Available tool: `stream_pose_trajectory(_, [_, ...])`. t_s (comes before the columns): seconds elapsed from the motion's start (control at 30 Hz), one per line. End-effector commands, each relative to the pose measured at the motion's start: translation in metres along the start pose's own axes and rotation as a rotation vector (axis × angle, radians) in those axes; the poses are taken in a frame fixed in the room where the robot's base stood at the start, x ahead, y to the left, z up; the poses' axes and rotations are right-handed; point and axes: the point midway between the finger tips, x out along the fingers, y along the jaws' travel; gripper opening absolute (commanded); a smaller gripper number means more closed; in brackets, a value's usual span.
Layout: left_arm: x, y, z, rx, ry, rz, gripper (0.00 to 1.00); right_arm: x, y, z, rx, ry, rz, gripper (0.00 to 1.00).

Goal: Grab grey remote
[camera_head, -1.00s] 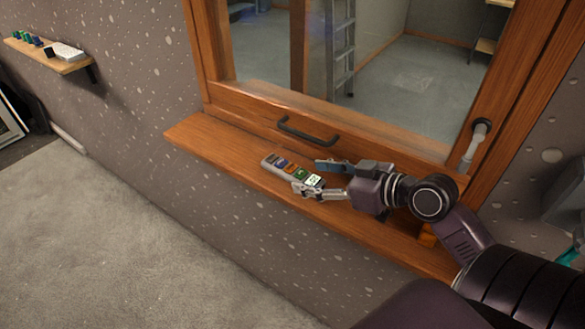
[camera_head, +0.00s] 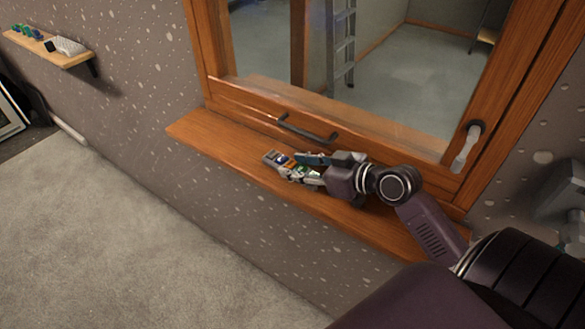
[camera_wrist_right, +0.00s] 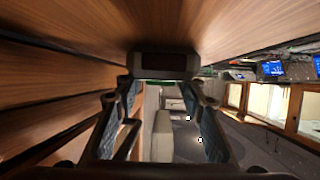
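The grey remote (camera_head: 271,156), with several coloured blocks along its top, lies on the wooden window sill. Its grey end also shows at the top middle of the right wrist view (camera_wrist_right: 165,66). My right gripper (camera_head: 294,167) is low at the sill with its fingers apart, one on each side of the remote's near part. In the wrist view the remote's end sits ahead of the spread fingers, and I cannot tell whether either finger touches it. The fingers and palm partly hide the remote in the head view. My left gripper is out of view.
The window sill (camera_head: 205,128) is bare to the left of the remote. A black window handle (camera_head: 307,131) is just behind the gripper, and a white lever (camera_head: 464,150) is at the right. A small wall shelf (camera_head: 70,60) with small items is far left.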

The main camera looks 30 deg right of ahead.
Motion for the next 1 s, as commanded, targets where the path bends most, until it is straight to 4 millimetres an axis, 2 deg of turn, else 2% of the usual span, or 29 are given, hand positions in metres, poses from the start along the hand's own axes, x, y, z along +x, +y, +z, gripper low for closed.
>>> stream_pose_trajectory(0.03, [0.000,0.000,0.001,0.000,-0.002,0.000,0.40,0.000,0.000,0.000,0.000,0.000,0.000,0.29])
stream_pose_trajectory(0.23, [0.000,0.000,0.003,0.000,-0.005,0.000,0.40,0.000,0.000,0.000,0.000,0.000,0.000,0.08])
stream_pose_trajectory(0.53, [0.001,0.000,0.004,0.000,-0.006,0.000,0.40,-0.001,0.000,-0.003,-0.002,0.002,0.001,0.08])
stream_pose_trajectory(0.7, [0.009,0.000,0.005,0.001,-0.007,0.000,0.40,-0.006,0.001,-0.014,-0.008,0.004,0.003,0.08])
stream_pose_trajectory(0.87, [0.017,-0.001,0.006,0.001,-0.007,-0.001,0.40,-0.007,-0.034,-0.012,-0.002,0.005,-0.002,0.08])
stream_pose_trajectory(1.0, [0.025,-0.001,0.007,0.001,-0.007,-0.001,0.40,-0.009,-0.072,-0.011,-0.001,0.005,-0.004,0.08])
